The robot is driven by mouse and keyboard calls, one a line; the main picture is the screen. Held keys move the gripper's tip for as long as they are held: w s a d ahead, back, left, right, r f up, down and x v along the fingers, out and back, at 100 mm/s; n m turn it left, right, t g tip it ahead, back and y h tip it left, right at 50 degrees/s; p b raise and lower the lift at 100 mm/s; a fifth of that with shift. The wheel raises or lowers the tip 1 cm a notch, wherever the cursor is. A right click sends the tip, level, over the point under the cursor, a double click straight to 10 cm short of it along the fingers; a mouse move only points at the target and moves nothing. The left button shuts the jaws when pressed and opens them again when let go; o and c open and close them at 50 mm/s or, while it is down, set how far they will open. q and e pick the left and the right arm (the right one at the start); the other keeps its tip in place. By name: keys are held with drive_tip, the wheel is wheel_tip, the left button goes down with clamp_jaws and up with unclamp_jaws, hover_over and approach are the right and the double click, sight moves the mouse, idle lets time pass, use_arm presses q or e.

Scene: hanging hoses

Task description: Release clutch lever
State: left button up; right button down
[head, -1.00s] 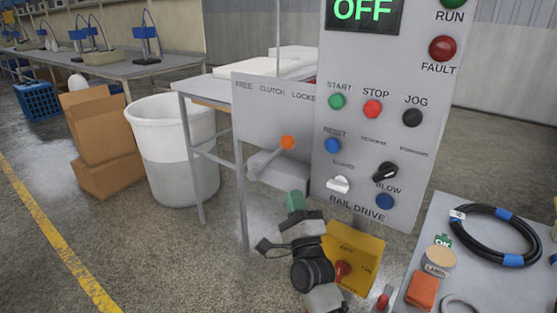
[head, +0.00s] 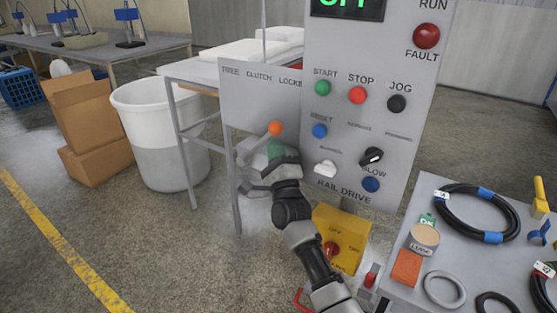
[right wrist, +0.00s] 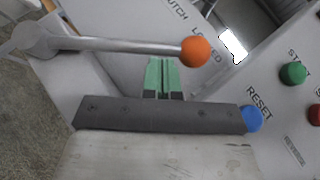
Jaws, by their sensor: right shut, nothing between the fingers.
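The clutch lever is a grey bar (right wrist: 115,43) with an orange ball knob (head: 275,128), which also shows in the right wrist view (right wrist: 195,51). It is mounted on a grey panel (head: 240,105) marked FREE, CLUTCH and LOCKED. The lever slants to the right, with its knob toward the LOCKED side. My right gripper (head: 274,148) is shut and empty, its green fingertips just below the knob in the head view. In the right wrist view the fingers (right wrist: 163,75) lie below the bar, left of the knob, and seem apart from it. My left gripper is not in view.
The control cabinet (head: 415,100) with buttons and switches stands right of the lever. A yellow box with a red switch (head: 330,249) is below it. A table (head: 395,285) with hoses is at right. A white bin (head: 165,140) and cardboard boxes (head: 90,130) stand left.

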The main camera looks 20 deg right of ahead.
drive_tip(key=shift+w+r, duration=0.1)
drive_tip(key=shift+w, duration=0.1)
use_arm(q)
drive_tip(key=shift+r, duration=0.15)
use_arm(e)
drive_tip(key=shift+r, duration=0.1)
